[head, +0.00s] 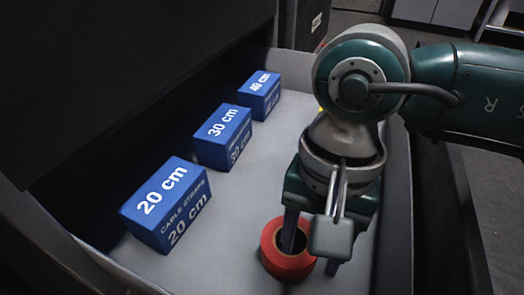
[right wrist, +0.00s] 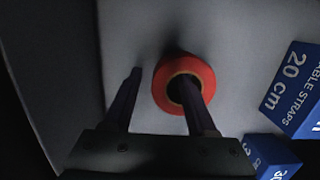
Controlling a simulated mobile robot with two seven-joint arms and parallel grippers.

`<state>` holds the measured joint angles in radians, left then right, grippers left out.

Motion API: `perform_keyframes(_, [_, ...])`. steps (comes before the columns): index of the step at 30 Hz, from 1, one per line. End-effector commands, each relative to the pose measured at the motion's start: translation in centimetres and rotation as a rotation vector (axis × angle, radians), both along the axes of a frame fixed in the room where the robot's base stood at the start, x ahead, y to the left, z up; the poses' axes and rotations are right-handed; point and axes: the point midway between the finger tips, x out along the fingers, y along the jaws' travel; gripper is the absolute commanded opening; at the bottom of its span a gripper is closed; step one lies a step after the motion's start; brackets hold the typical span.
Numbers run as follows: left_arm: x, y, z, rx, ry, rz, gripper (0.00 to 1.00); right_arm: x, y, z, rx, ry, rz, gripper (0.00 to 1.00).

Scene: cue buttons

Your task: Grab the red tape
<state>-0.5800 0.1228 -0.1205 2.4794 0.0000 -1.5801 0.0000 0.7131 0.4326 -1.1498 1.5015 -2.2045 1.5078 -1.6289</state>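The red tape (head: 270,262) is a roll lying in the near part of a grey tray (head: 262,165). It also shows in the right wrist view (right wrist: 162,92). My right gripper (head: 311,262) points down over it, fingers apart. In the right wrist view, one finger reaches to the roll's hole and the other is outside its rim, with a gap to the rim. The finger and wrist hide part of the roll. How deep the finger sits is hard to tell. My left gripper is not in view.
Blue cable strap boxes stand in a row along the tray's left side: 20 cm (head: 167,204), 30 cm (head: 223,137) and 40 cm (head: 259,95). The tray has raised walls. Bare tray floor lies between the boxes and the tape.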

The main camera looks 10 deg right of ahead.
Motion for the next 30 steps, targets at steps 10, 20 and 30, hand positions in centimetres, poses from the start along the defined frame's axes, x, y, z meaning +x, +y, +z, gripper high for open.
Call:
perform_keyframes(10, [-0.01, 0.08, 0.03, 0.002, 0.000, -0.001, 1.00, 0.02, -0.02, 0.05, 0.000, 0.000, 0.000, 0.18])
perform_keyframes(20, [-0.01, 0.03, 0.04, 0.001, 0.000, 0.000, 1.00, 0.02, -0.03, 0.04, 0.000, 0.000, 0.000, 0.00])
perform_keyframes(30, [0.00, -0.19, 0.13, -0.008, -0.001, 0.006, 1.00, 0.02, -0.03, 0.13, -0.001, -0.001, 0.000, 0.00])
